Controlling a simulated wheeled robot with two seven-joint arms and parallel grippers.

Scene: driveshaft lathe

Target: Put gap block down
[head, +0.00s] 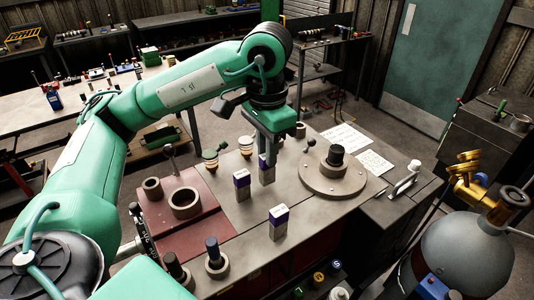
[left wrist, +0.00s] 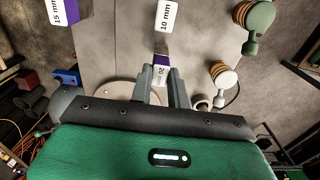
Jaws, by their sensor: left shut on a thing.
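My left gripper (head: 268,158) points straight down over the grey bench and is shut on a gap block (head: 267,174), white above and purple below the label. In the left wrist view the gripper (left wrist: 162,84) has this block (left wrist: 162,72) between its fingertips, with a label that seems to read 20. The block is upright; I cannot tell whether its base touches the bench. A second gap block (head: 242,186), upright, stands left of it, and a third (head: 279,222) stands nearer the front edge. The left wrist view shows a 10 mm block (left wrist: 168,17) and a 15 mm block (left wrist: 61,12).
A round flanged part (head: 333,178) lies close right of the held block. Two knobbed pieces (head: 246,146) (head: 210,160) stand behind. A red plate (head: 170,228) with rings is at left. Papers (head: 346,137) lie at the back right. Bare bench lies between the blocks.

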